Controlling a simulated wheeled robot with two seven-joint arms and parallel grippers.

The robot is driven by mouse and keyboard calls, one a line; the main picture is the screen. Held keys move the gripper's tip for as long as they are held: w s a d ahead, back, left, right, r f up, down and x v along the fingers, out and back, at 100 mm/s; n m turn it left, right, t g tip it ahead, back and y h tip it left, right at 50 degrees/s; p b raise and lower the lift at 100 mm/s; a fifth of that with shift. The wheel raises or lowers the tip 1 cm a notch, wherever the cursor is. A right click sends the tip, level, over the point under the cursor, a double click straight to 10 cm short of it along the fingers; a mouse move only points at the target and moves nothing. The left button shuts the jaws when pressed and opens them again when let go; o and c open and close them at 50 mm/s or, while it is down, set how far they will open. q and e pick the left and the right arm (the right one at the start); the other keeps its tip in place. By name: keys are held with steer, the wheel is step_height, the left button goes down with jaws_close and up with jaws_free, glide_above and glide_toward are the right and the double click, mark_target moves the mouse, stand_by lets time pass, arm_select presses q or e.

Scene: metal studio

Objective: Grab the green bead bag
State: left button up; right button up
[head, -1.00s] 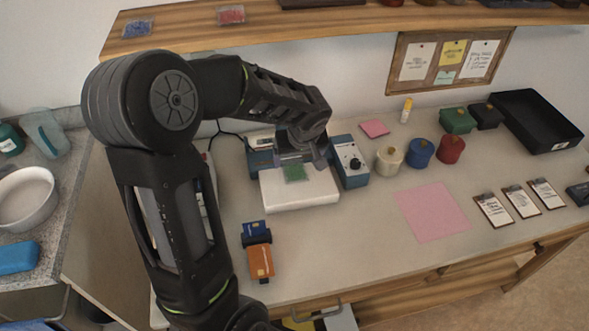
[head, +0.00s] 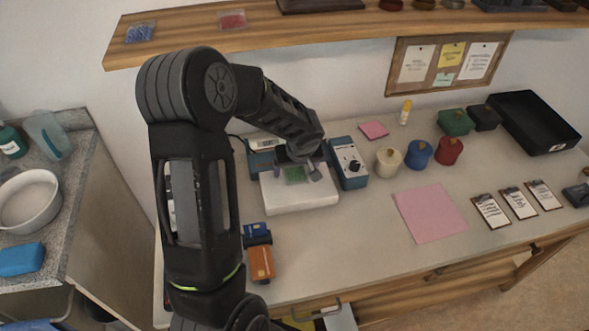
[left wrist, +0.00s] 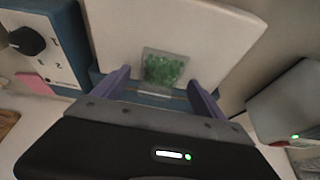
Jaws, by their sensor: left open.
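The green bead bag (head: 295,174) is a small clear packet of green beads. It lies on the white top of a scale-like device (head: 300,197). The bag also shows in the left wrist view (left wrist: 163,69), lying flat on the pale plate (left wrist: 185,30). My left gripper (head: 298,172) is open just above the device, near the bag. In the left wrist view its two purple-grey fingers (left wrist: 158,85) stand apart, one on each side of the bag's near edge, with nothing between them gripped. My right gripper is not in view.
A blue box with a black knob (head: 349,163) stands close right of the device. Blue and orange card boxes (head: 260,262) lie in front. Lidded pots (head: 419,153) and a pink sheet (head: 430,212) are to the right. A shelf (head: 270,28) overhangs behind.

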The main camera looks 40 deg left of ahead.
mark_target(295, 171)
arm_select(q)
steer(key=shift+c, duration=0.5)
steer(key=c, duration=1.5)
steer(key=shift+r, duration=0.15)
steer(key=shift+r, duration=0.45)
step_height(295, 171, up, 2)
steer(key=shift+r+b, duration=0.1)
steer(key=shift+b, duration=0.35)
steer(key=shift+s+d+r+b, duration=0.1)
steer(key=shift+s+d+b, duration=1)
steer(key=shift+s+d, duration=1.05)
steer(key=shift+s+d+f+b, duration=0.1)
steer(key=shift+s+d+b, duration=1.3)
steer(key=shift+d, duration=1.1)
steer(key=shift+s+d+r+b, duration=0.1)
steer(key=shift+s+d+b, duration=0.7)
steer(key=shift+s+d, duration=1.45)
steer(key=shift+w+d, duration=0.1)
